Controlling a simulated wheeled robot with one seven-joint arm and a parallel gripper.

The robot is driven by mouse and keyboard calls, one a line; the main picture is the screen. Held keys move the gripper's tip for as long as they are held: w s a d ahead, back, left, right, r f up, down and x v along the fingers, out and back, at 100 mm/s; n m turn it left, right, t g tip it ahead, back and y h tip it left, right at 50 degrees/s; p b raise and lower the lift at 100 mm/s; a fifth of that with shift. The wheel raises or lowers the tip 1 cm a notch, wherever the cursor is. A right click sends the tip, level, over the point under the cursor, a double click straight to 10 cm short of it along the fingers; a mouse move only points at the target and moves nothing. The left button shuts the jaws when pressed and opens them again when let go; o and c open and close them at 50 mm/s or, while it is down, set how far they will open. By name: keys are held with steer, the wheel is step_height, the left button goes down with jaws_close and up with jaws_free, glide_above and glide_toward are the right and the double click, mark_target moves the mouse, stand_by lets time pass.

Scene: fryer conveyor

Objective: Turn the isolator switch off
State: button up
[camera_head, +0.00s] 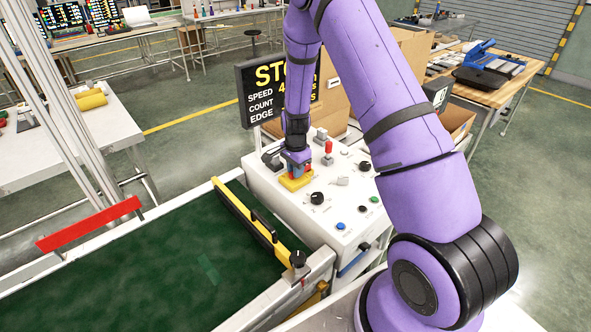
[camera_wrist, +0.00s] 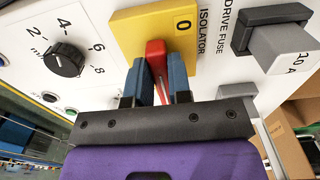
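The isolator switch is a red handle (camera_wrist: 155,50) on a yellow plate (camera_wrist: 128,26) marked 0, beside the word ISOLATOR. In the head view, the yellow plate (camera_head: 296,182) is on the white control panel, below my gripper (camera_head: 297,166). In the wrist view, the blue fingers of my gripper (camera_wrist: 157,78) stand on either side of the red handle, with no clear gap at the tips. They look shut on it. The handle's lower part is partly hidden between the fingers. Its exact turn angle is hard to tell.
A black dial (camera_wrist: 65,60) and a grey drive fuse block (camera_wrist: 280,45) flank the isolator. A red-topped lever (camera_head: 328,150) and several knobs and buttons share the panel. The STOP display (camera_head: 262,95) stands behind. The green conveyor belt (camera_head: 150,270) lies at left.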

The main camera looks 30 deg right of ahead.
jaws_close()
steer(key=n, duration=0.4)
steer(key=shift+n, duration=0.3)
steer(key=n, duration=0.4)
steer(key=shift+n, duration=0.3)
steer(key=n, duration=0.4)
steer(key=shift+n, duration=2.4)
